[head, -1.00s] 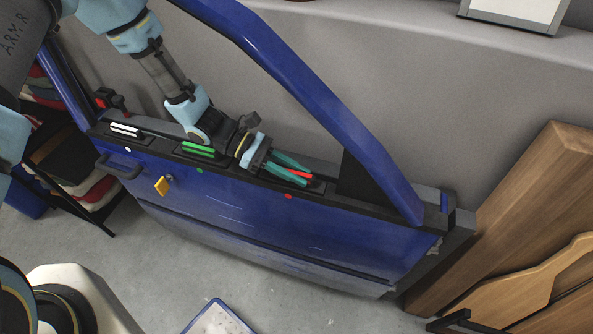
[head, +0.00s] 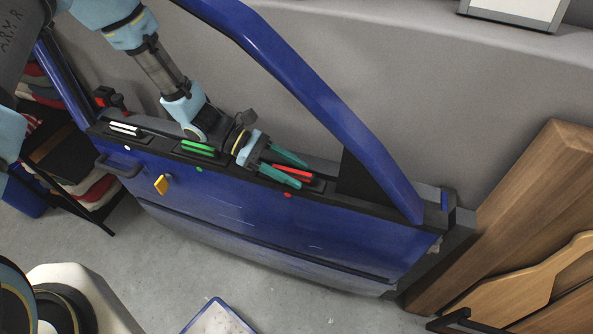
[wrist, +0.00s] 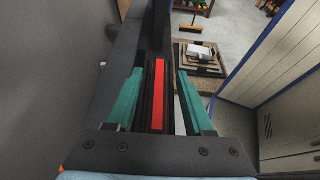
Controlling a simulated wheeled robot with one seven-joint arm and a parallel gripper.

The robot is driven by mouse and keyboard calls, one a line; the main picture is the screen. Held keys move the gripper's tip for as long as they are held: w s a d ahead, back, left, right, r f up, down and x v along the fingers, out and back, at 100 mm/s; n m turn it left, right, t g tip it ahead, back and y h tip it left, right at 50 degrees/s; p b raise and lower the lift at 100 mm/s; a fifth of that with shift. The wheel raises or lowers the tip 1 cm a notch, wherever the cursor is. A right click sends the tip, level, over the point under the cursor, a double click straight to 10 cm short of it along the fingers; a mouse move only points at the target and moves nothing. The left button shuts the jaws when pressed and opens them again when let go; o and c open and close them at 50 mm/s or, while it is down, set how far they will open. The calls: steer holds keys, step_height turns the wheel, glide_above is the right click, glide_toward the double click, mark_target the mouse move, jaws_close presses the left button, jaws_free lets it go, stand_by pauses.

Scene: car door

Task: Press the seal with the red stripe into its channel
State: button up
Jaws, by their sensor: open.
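The seal with the red stripe (head: 293,172) lies along the top edge of the blue car door (head: 230,205), at the right of the row of seals. In the wrist view the red stripe (wrist: 158,95) runs lengthwise between my fingers, with dark strips along it. My gripper (head: 295,170) is open, its two teal fingers apart on either side of the seal's near end. In the wrist view a gap shows between each finger and the seal. How deep the seal sits in its channel cannot be told.
A green-striped seal (head: 198,147) and a white-striped seal (head: 125,129) lie farther left on the door edge. The blue window frame (head: 300,90) rises behind my gripper. Wooden boards (head: 520,220) lean at the right.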

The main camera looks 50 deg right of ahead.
steer(key=b+v, duration=0.3)
steer(key=v, duration=0.8)
steer(key=shift+w, duration=0.2)
steer(key=shift+a, duration=0.1)
steer(key=w+a+r+m+t+y, duration=0.15)
steer(key=w+a+t, duration=0.35)
steer(key=a, duration=0.5)
steer(key=w+a+r+m+t+y, duration=0.1)
steer(key=w+a+r+t, duration=0.2)
steer(key=w+a, duration=0.6)
steer(key=w+a+r+m+t+y, duration=0.1)
steer(key=a+r+t, duration=0.2)
steer(key=a, duration=0.6)
steer(key=w+a+r+m+t, duration=0.1)
steer(key=a+r+t, duration=0.2)
steer(key=a, duration=0.7)
steer(key=shift+r+y, duration=0.35)
steer(key=shift+r, duration=0.1)
steer(key=shift+w+d+m, duration=0.1)
steer(key=shift+d+m, duration=0.05)
steer(key=shift+m, duration=0.1)
